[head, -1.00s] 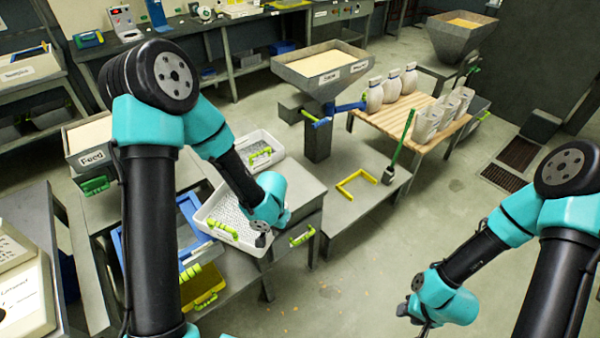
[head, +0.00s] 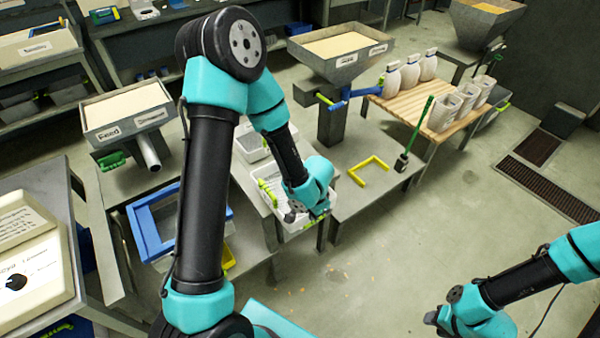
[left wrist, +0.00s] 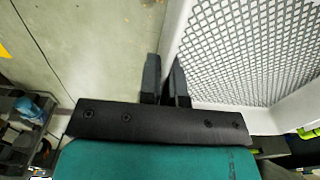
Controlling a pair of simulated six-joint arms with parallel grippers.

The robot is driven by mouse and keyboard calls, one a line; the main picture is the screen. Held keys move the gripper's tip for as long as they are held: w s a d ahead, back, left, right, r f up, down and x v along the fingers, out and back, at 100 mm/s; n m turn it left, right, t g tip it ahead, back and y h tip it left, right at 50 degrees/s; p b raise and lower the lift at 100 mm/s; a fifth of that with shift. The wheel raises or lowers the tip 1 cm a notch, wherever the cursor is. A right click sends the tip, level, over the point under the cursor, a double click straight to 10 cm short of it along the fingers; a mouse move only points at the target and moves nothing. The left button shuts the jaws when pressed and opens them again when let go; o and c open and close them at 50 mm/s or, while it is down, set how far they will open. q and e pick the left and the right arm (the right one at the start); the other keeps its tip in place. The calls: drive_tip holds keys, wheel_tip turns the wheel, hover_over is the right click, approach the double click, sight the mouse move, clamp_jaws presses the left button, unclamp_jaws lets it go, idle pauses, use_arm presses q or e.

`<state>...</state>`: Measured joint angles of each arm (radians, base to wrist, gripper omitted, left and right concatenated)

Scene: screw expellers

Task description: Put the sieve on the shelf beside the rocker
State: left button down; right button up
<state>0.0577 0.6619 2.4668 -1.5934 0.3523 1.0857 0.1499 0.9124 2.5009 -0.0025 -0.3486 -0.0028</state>
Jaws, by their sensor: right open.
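The white sieve (head: 271,188) with a green handle is at the right end of the grey bench, partly hidden by my left arm. In the left wrist view its mesh (left wrist: 255,45) fills the upper right. My left gripper (head: 300,212) is at its near right side, with its fingers (left wrist: 166,85) close together on the white rim. My right gripper (head: 437,318) is open and empty, low at the right over the floor, far from the sieve. A low grey shelf (head: 345,200) with a yellow bracket (head: 368,170) stands right of the sieve. I cannot tell which thing is the rocker.
A blue frame (head: 147,232) lies left of the sieve. Another white tray (head: 248,150) is behind it. A feed hopper (head: 128,112) stands at the left, and a hopper (head: 340,55) rises behind the shelf. A green-handled tool (head: 418,125) stands at the shelf's right end.

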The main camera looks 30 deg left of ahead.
use_arm(q)
drive_tip(key=w+a, duration=0.2)
drive_tip(key=w, duration=0.2)
drive_tip(key=w+a+f, duration=0.1)
drive_tip(key=w+a, duration=0.1)
drive_tip(key=w, duration=0.3)
drive_tip(key=w+a, duration=0.2)
drive_tip(key=w, duration=0.2)
drive_tip(key=shift+w+a+f, duration=0.2)
drive_tip(key=shift+a, duration=0.05)
drive_tip(key=shift+f, duration=1.85)
drive_tip(key=c, duration=1.7)
unclamp_jaws()
drive_tip(key=o, duration=0.4)
